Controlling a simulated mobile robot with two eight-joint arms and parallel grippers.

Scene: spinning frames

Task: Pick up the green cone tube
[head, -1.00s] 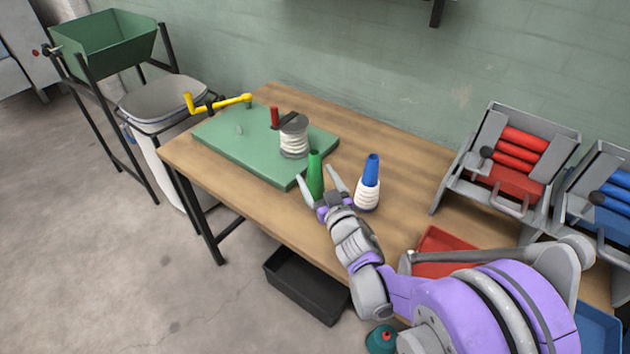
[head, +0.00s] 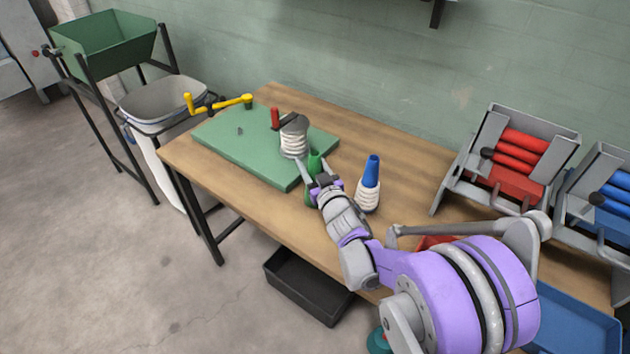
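The green cone tube (head: 315,163) stands on the wooden table by the front corner of the green board. My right gripper (head: 314,173) is at the tube and covers its middle. The tube's top shows above the gripper, and a bit of its lower part shows at the left. One finger shows to the left of the tube's top. The other finger is not clear, so I cannot tell whether the gripper is closed on the tube. My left gripper is not in view.
A blue cone tube wound with white thread (head: 369,185) stands close to the right. A white spool (head: 294,140) stands on the green board (head: 240,150), just behind. Racks with red rollers (head: 520,155) and blue rollers (head: 610,195) stand at the right. The left front table is clear.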

